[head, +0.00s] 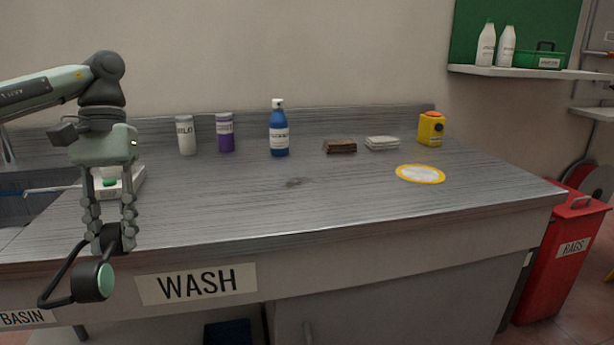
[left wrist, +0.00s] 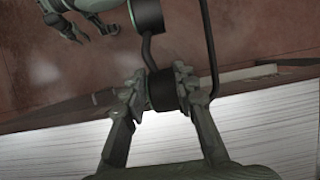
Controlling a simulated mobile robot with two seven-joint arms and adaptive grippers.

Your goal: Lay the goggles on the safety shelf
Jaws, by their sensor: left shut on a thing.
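My left gripper (head: 113,240) is shut on a black pair of ear defenders (head: 93,282) with a pale green cup face and a thin curved band. It grips one cup; the other cup and band hang in front of the wash bench edge. The left wrist view shows the gripped cup (left wrist: 162,90) between the fingertips (left wrist: 160,88). I see no goggles. A wall shelf (head: 520,72) at upper right, before a green board, may be the safety shelf; no label confirms it. My right gripper (left wrist: 92,26) appears in the left wrist view, fingers apart and empty.
The wash bench (head: 290,205) holds white and purple canisters, a blue bottle (head: 279,130), brown and white pads, a yellow container (head: 431,128) and a yellow-rimmed disc (head: 420,174). Its front middle is clear. A red rags bin (head: 562,250) stands right.

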